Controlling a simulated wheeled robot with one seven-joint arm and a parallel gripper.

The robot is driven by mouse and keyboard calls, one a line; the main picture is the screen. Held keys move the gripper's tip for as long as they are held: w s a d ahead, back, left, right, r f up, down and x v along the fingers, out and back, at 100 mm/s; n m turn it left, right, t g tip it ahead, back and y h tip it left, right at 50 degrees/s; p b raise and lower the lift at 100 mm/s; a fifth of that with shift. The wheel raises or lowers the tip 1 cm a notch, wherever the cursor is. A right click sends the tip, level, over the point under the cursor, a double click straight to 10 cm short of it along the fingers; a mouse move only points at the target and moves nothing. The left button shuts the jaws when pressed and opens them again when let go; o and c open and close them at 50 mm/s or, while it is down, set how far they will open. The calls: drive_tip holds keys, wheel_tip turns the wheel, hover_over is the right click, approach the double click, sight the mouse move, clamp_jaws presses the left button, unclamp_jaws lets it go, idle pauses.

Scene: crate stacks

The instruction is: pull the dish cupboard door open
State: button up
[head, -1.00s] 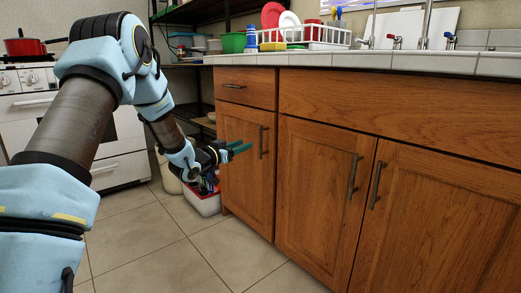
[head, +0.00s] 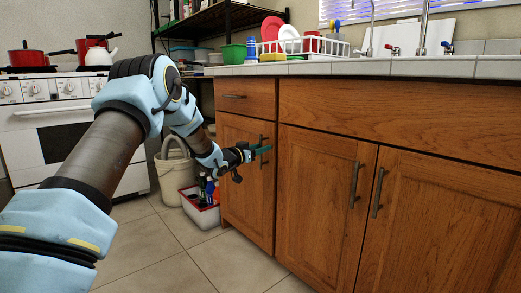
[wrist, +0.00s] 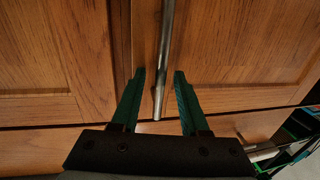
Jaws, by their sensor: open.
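A narrow wooden cupboard door (head: 243,185) with a vertical metal handle (head: 262,139) is at the left end of the counter base. It looks closed. My gripper (head: 263,150), with green fingers, is at this handle, hiding part of it. In the wrist view, my gripper (wrist: 158,76) is open, with the metal handle (wrist: 165,45) running between its two fingers. A gap shows on each side of the bar. Two wider doors, the middle door (head: 322,190) and right door (head: 440,220), look closed. I cannot tell which door the task calls the dish cupboard.
A drawer (head: 245,97) is above the narrow door. A white bin with bottles (head: 200,212) and a cream bucket (head: 172,180) stand on the floor left of the cupboard. A white stove (head: 60,130) is behind my arm. The floor in front is clear.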

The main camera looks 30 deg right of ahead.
drive_tip(key=shift+c, duration=0.2)
clamp_jaws()
idle(1.1)
